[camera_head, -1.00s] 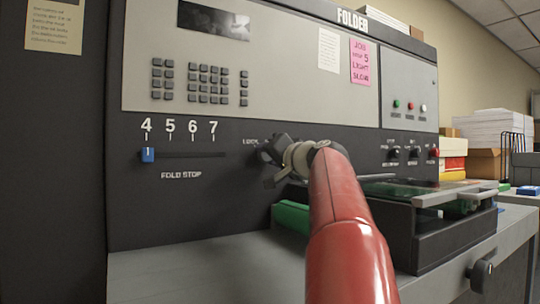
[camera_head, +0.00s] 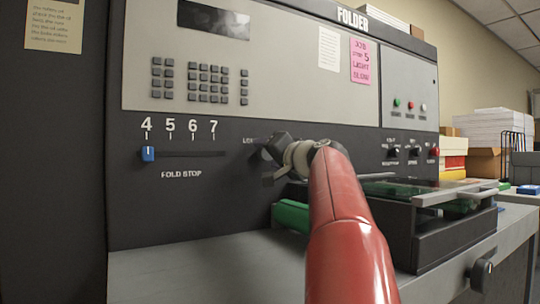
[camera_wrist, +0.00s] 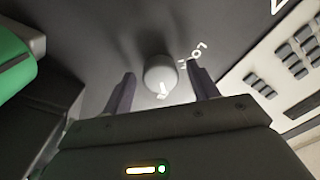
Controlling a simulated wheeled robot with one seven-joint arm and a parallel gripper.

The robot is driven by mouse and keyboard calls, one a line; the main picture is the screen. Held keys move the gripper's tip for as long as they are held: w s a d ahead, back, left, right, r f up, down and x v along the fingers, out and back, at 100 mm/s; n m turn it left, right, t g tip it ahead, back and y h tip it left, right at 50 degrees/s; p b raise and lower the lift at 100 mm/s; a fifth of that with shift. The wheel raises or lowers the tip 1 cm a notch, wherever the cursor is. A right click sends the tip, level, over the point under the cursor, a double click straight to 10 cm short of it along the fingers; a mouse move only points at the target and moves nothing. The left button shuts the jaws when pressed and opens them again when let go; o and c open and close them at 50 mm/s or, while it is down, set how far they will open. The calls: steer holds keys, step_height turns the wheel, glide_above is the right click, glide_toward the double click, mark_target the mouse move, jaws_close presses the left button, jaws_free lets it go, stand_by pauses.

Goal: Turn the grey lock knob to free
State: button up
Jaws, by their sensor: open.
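The round grey lock knob (camera_wrist: 160,75) shows in the wrist view on the dark panel, between the two fingers of my gripper (camera_wrist: 160,78). The fingers are apart, with a gap visible on each side of the knob. A white mark shows at the knob's lower edge, and partly hidden white lettering is beside it. In the head view my gripper (camera_head: 268,160) is at the folder's dark front panel (camera_head: 190,225), right of the fold stop scale. There it hides the knob and most of its label.
The blue fold stop slider (camera_head: 148,154) is at 4. A green object (camera_head: 291,216) sits below my gripper, and a tray unit (camera_head: 425,225) stands to the right. Small switches (camera_head: 413,152) are farther right. The grey ledge (camera_head: 215,275) is clear at front left.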

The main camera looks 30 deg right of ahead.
steer(key=s+b, duration=0.2)
steer(key=s, duration=0.5)
steer(key=shift+s+a+f, duration=0.2)
steer(key=shift+s+f, duration=0.05)
steer(key=shift+s, duration=0.15)
